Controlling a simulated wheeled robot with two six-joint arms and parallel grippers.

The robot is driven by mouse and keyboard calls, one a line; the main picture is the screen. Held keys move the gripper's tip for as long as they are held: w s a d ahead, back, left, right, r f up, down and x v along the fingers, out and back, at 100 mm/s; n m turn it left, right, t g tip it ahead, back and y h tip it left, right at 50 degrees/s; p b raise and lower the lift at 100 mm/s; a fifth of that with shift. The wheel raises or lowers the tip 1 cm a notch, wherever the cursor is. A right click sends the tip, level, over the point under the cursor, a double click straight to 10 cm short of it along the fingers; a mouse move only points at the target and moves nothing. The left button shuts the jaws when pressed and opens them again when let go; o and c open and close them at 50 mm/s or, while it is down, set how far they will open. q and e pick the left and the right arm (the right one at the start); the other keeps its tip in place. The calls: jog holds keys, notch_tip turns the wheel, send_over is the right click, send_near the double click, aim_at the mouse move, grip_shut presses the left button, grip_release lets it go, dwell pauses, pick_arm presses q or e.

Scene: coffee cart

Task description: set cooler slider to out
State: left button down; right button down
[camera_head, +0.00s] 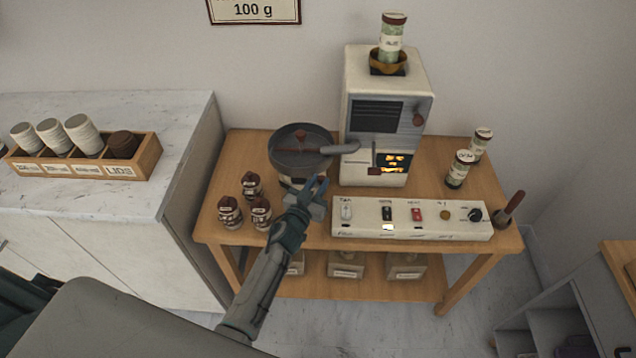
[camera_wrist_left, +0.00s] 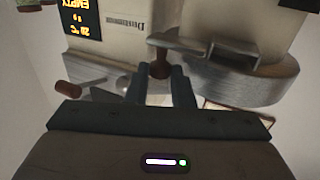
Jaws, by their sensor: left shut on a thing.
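The cooler is a round dark pan (camera_head: 290,158) on a pale base, at the left of the wooden cart. A red-brown knob sits in the pan, and a grey chute reaches over its right side. My left gripper (camera_head: 320,186) is at the cooler's front right. In the left wrist view the cooler (camera_wrist_left: 245,82) is a grey rounded drum, and a small brown knob (camera_wrist_left: 160,66) stands between my left fingertips (camera_wrist_left: 161,78). The gripper is shut on this knob, which looks like the slider's. The fingers hide part of it, and slider markings cannot be read.
The roaster (camera_head: 360,90) stands right of the cooler. A switch panel (camera_head: 350,230) runs along the cart's front. Several brown-lidded jars (camera_head: 230,214) stand left of my gripper. Two canisters (camera_head: 458,170) stand at the right. A cup rack (camera_head: 140,165) is on the left counter.

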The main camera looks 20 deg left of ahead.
pick_arm(q)
jog(key=s, duration=0.2)
jog(key=s+d, duration=0.1)
jog(key=s, duration=0.1)
jog(key=shift+s+d+f+p, duration=0.1)
jog(key=shift+s+f+p, duration=0.1)
jog(key=shift+p, duration=0.15)
jog(key=c, duration=1.5)
grip_release()
jog(key=shift+c, duration=0.2)
jog(key=shift+s+r, duration=0.1)
jog(key=shift+r, duration=0.05)
jog(key=s+a, duration=0.1)
jog(key=s, duration=0.9)
jog(key=shift+s+b, duration=0.4)
jog(key=shift+b, duration=0.05)
